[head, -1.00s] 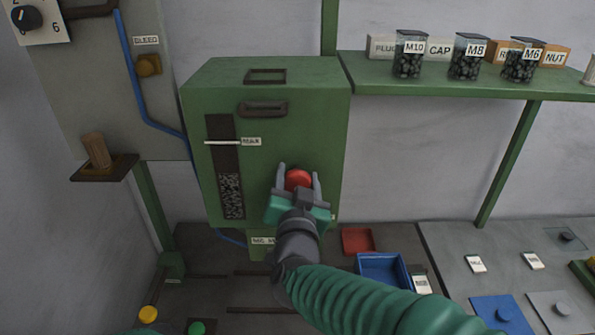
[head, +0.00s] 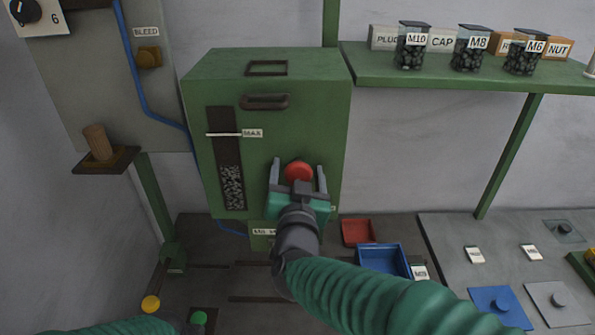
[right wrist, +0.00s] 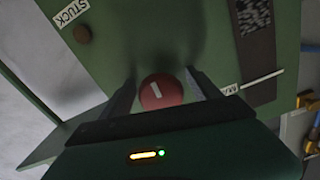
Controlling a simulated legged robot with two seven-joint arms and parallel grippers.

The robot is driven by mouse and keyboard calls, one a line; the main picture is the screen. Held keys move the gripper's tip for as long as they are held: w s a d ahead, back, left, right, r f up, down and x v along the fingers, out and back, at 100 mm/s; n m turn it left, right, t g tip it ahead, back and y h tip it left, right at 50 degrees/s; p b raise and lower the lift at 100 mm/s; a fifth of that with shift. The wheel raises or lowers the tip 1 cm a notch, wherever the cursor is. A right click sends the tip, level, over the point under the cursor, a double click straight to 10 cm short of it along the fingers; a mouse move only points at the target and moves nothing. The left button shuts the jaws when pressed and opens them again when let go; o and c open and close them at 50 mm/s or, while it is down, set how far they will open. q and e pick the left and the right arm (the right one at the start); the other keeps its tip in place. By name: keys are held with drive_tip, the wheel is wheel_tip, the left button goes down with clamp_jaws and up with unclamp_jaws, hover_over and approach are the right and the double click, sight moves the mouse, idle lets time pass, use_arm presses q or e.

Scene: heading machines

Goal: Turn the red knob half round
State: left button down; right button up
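The red knob (head: 299,172) is on the front of the green box (head: 268,133), low on the right half of its face. In the right wrist view the knob (right wrist: 161,92) shows a short white line, slightly slanted. My right gripper (head: 298,176) is open in front of the knob, one finger on each side. A gap shows between the knob and each finger. The right wrist view shows the fingers (right wrist: 160,84) on both sides of the knob, apart from it. My left gripper is not in view.
The box has a dark level window (head: 229,160) and a MAX label (head: 252,133). A STUCK label (right wrist: 71,12) shows in the right wrist view. Red (head: 343,234) and blue (head: 361,264) trays lie below right. A shelf with jars (head: 471,49) is above right.

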drive_tip(key=shift+r, duration=0.15)
drive_tip(key=shift+s, duration=0.15)
drive_tip(key=s+b, duration=0.3)
drive_tip(key=s, duration=1.3)
drive_tip(key=shift+s, duration=0.3)
drive_tip(key=shift+w, duration=0.1)
